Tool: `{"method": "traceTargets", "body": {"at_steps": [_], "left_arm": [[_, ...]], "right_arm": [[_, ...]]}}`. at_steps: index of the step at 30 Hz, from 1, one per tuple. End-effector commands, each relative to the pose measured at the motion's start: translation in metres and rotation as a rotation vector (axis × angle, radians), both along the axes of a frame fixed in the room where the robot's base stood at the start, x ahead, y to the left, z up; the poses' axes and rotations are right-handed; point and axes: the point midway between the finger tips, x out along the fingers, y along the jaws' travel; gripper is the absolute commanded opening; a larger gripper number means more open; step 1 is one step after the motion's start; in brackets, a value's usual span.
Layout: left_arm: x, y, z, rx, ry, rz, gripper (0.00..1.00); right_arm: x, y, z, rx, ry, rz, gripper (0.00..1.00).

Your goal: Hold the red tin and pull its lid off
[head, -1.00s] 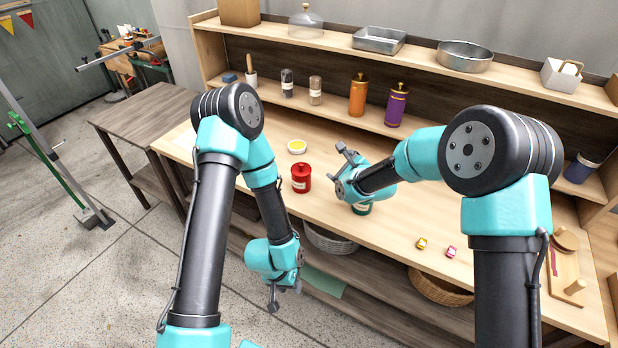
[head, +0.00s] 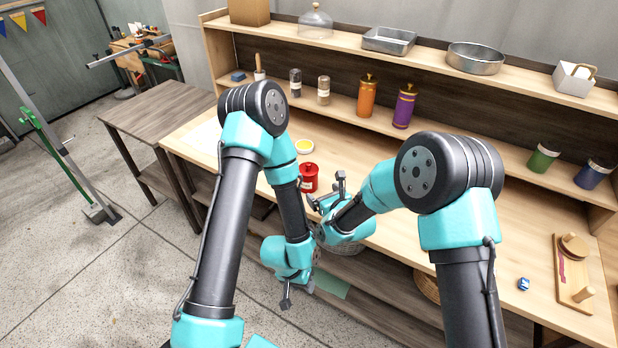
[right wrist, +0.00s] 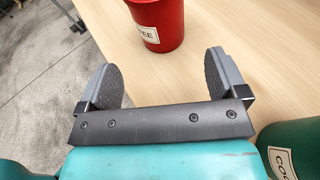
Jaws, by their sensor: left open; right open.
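The red tin (head: 308,181) stands upright on the bench with its knobbed red lid on, in the head view. In the right wrist view the tin (right wrist: 158,24) is at the top centre, its top cut off, with a label ending in "EE". My right gripper (head: 325,190) is open and empty, just in front and to the right of the tin. In the right wrist view its fingers (right wrist: 163,78) are spread, pointing at the tin but apart from it. My left gripper (head: 297,293) is open and empty, hanging low in front of the bench, well below the tin.
A green tin (right wrist: 292,148) stands close to the right gripper's right side. A small blue item (head: 523,284) and a wooden board (head: 572,290) lie at the right. Baskets are on the lower shelf.

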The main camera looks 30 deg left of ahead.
Motion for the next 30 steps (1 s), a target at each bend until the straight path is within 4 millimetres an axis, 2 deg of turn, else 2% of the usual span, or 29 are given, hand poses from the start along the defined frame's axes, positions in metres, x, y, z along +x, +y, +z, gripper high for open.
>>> {"method": "traceTargets", "body": {"at_steps": [8,30], "left_arm": [[0.0,0.0,0.0,0.0,0.0,0.0,0.43],[0.0,0.0,0.0,0.0,0.0,0.0,0.43]], "right_arm": [[0.007,0.01,-0.004,-0.001,-0.001,0.0,0.91],[0.05,0.073,-0.028,-0.001,-0.002,0.001,0.91]]}}
